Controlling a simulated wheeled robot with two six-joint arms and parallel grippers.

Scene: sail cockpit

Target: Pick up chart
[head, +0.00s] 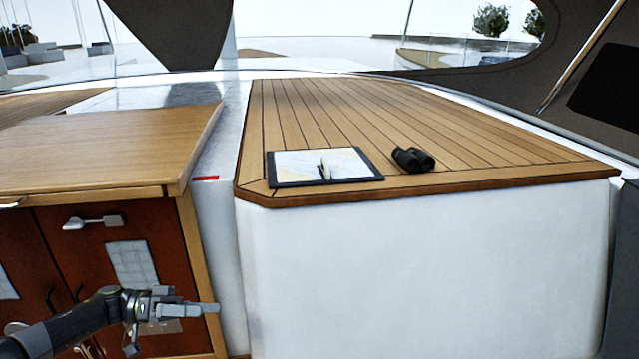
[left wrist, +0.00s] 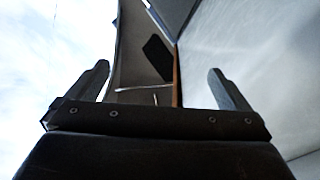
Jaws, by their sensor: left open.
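The chart (head: 300,164) lies flat on a dark board near the front left corner of the slatted wooden bench top. A small slim object (head: 324,169) sits on the chart; it is too small to identify surely. My left gripper (head: 205,309) is low in front of the wooden cabinet, below and to the left of the chart and well apart from it. In the left wrist view its two fingers (left wrist: 160,85) are spread apart with nothing between them. The chart does not show in the left wrist view. My right gripper is in neither view.
Black binoculars (head: 413,160) lie just right of the chart. The wooden bench top (head: 400,115) is otherwise clear, and its white front wall (head: 420,255) drops below. A wooden cabinet (head: 90,150) with handled doors stands at the left, with a narrow white gap between.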

